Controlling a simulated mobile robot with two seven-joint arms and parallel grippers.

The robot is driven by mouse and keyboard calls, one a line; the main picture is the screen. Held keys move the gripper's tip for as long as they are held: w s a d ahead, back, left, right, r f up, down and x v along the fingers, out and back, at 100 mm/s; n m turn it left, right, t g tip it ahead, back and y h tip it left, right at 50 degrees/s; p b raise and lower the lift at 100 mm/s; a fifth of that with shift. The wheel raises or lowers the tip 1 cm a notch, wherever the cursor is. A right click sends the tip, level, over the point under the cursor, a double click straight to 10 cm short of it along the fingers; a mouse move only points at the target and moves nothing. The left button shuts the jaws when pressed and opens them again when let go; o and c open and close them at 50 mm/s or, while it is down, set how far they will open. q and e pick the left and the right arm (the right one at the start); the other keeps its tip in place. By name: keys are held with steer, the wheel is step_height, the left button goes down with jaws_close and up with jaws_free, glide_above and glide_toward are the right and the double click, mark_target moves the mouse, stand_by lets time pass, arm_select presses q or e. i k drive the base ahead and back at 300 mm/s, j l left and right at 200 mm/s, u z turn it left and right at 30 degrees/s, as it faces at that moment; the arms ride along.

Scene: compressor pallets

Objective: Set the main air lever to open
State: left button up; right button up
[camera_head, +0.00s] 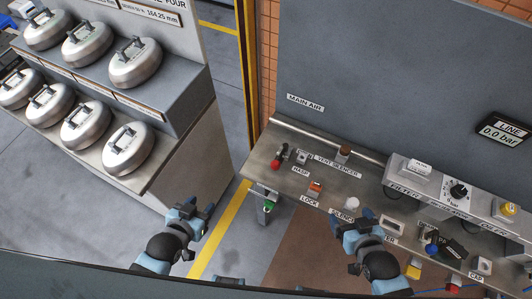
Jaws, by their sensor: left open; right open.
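A short dark lever with a red knob (277,161) stands at the left end of the steel bench, below the MAIN AIR label (305,103) on the grey back panel. It appears to be the main air lever; its exact setting cannot be told. My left gripper (189,209) is open and empty, in front of the bench's left end, left of and apart from the lever. My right gripper (379,219) is open near the bench's front edge, right of the lever, close to a white round part (352,203).
A hasp (302,157) and an orange lock (315,187) sit right of the lever. A grey bracket with a green part (267,205) hangs at the bench's front left. A gauge (503,130) reads 0.0 bar. A rack (180,170) with several metal canisters stands left.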

mark_target(275, 164)
steer(key=k+z, duration=0.2)
steer(key=z, duration=0.2)
steer(key=k+z, duration=0.2)
steer(key=z, duration=0.2)
steer(key=k+z, duration=0.2)
steer(key=z, duration=0.15)
